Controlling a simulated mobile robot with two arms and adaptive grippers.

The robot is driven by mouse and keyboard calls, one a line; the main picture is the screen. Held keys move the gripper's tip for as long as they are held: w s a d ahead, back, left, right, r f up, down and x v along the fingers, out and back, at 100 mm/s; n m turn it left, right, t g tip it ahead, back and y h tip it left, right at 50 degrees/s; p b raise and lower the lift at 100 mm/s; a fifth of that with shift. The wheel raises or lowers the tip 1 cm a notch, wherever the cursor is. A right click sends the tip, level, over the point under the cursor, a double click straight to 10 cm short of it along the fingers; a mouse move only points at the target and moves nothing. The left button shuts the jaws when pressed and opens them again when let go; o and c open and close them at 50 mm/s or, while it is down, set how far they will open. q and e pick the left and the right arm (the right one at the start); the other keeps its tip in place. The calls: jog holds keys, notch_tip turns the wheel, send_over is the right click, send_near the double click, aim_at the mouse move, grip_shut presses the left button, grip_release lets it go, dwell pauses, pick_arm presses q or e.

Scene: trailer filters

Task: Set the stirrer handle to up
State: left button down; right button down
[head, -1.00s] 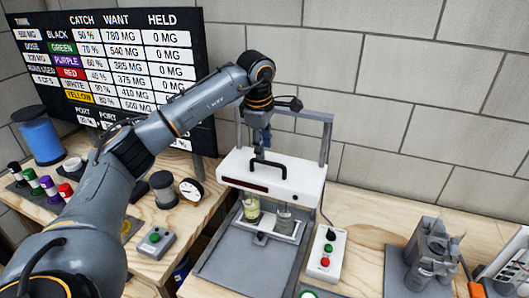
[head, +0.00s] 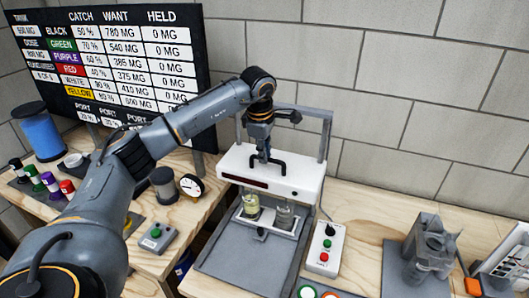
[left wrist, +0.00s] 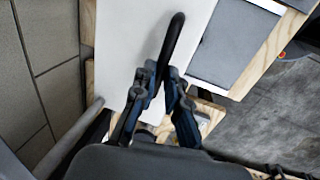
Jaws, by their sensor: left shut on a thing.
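The stirrer head is a white bar (head: 300,180) across a grey two-post frame (head: 325,135), low down, just above the beakers in the head view. Its black handle (head: 282,168) stands up from the bar; it also shows as a dark curved bar in the left wrist view (left wrist: 174,38). My left gripper (head: 263,156) is at the handle, and its two fingers (left wrist: 160,78) are shut on it from both sides. The fingers hide part of the handle. My right gripper is not in view.
Two beakers, one yellowish (head: 251,206) and one grey (head: 285,214), stand under the bar. A control box (head: 324,250) with green and red buttons is to the right. A grey fixture (head: 425,250) stands farther right. A gauge (head: 191,186) and colored-capped bottles are left.

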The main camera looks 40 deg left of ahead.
pick_arm(q)
notch_tip(320, 180, up, 12)
jog(key=p, duration=0.6)
jog(key=shift+w, duration=0.15)
jog(key=shift+a, duration=0.1)
jog(key=c, duration=1.6)
grip_release()
jog(key=shift+o, duration=1.2)
jog(key=shift+f, duration=0.1)
notch_tip(320, 180, up, 12)
jog(key=s, duration=0.2)
jog(key=shift+s+d, duration=0.35)
